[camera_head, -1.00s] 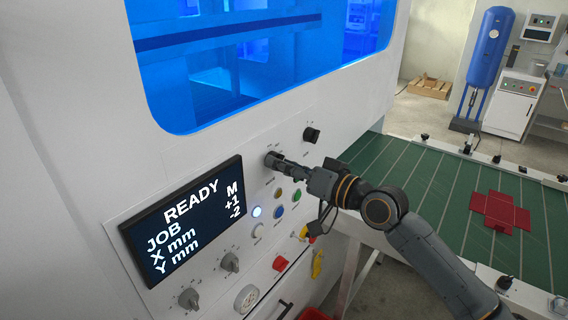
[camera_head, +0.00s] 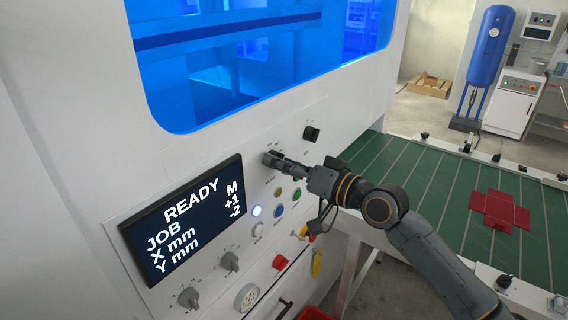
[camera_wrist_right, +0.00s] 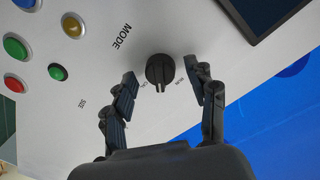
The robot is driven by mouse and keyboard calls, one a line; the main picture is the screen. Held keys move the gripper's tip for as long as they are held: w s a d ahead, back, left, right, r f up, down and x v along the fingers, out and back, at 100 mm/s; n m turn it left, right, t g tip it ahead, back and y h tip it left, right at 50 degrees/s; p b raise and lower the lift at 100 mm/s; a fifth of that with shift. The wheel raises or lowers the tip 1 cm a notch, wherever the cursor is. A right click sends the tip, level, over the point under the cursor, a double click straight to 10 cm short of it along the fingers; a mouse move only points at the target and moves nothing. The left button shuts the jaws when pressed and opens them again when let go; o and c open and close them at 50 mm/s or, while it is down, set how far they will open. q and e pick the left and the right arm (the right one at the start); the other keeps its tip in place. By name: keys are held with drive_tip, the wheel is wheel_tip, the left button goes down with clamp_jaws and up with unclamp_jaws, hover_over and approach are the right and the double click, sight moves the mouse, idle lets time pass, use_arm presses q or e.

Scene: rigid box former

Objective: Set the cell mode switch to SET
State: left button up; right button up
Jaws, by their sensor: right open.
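The cell mode switch (camera_wrist_right: 160,72) is a black rotary knob on the light grey panel, beside the word MODE in the right wrist view. My right gripper (camera_wrist_right: 162,74) is open, with one finger on each side of the knob and a visible gap to both. In the head view my right gripper (camera_head: 275,160) reaches the panel from the right and largely hides the switch. My left gripper is not in view.
A second black knob (camera_head: 311,134) sits to the upper right of the gripper. Coloured push buttons (camera_head: 279,209) lie below it, and a READY display (camera_head: 185,218) is at the left. A red emergency-style button (camera_head: 279,262) is lower down. A green table (camera_head: 440,190) bears a red flat blank (camera_head: 500,211).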

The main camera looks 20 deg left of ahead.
drive_tip(key=v, duration=1.2)
